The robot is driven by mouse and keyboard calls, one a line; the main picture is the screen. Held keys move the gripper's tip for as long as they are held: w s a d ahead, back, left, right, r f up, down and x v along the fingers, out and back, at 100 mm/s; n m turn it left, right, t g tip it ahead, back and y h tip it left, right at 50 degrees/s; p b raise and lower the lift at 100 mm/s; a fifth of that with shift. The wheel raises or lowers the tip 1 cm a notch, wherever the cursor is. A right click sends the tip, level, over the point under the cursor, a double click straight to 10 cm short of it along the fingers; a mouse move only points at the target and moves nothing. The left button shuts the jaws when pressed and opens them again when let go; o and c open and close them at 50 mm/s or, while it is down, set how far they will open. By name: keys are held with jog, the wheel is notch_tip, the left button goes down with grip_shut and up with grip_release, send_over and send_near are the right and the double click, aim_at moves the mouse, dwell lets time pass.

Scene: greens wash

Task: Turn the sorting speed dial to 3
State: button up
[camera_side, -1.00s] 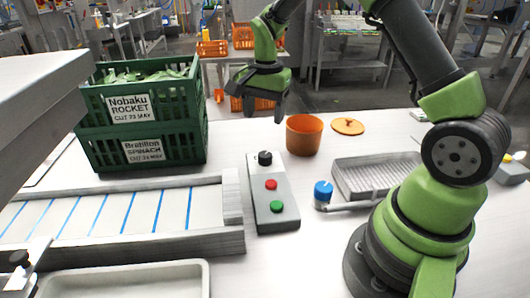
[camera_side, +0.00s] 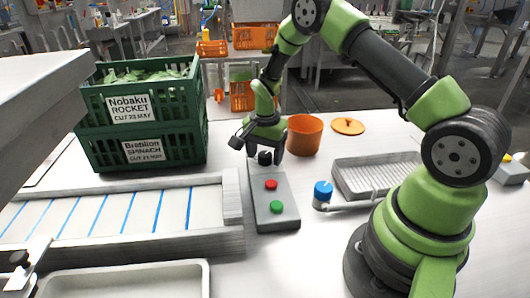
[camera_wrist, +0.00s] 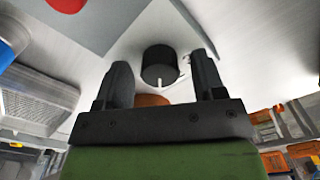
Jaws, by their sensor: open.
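The black dial (camera_side: 265,158) sits at the far end of a grey control box (camera_side: 268,215), behind a red button (camera_side: 271,184) and a green button (camera_side: 276,207). My gripper (camera_side: 266,152) is above and around the dial, pointing down. In the wrist view the dial (camera_wrist: 159,66) shows between and beyond my two open fingers (camera_wrist: 162,85), with a gap on each side and a small white pointer mark on its edge. No number scale is readable in either view.
An orange tub (camera_side: 303,136) stands close to the right of my gripper. Green crates (camera_side: 150,150) stand to the left. A blue-capped valve (camera_side: 322,193) and a grey tray (camera_side: 376,178) lie to the right. The conveyor (camera_side: 232,190) runs left of the box.

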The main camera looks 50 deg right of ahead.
jog(key=shift+c, duration=0.2)
jog(key=c, duration=0.9)
jog(key=shift+n, duration=0.3)
jog(key=n, duration=0.3)
jog(key=shift+n, duration=0.3)
jog(key=n, duration=0.4)
jog(key=shift+n, duration=0.3)
jog(key=n, duration=0.4)
jog(key=shift+n, duration=2.5)
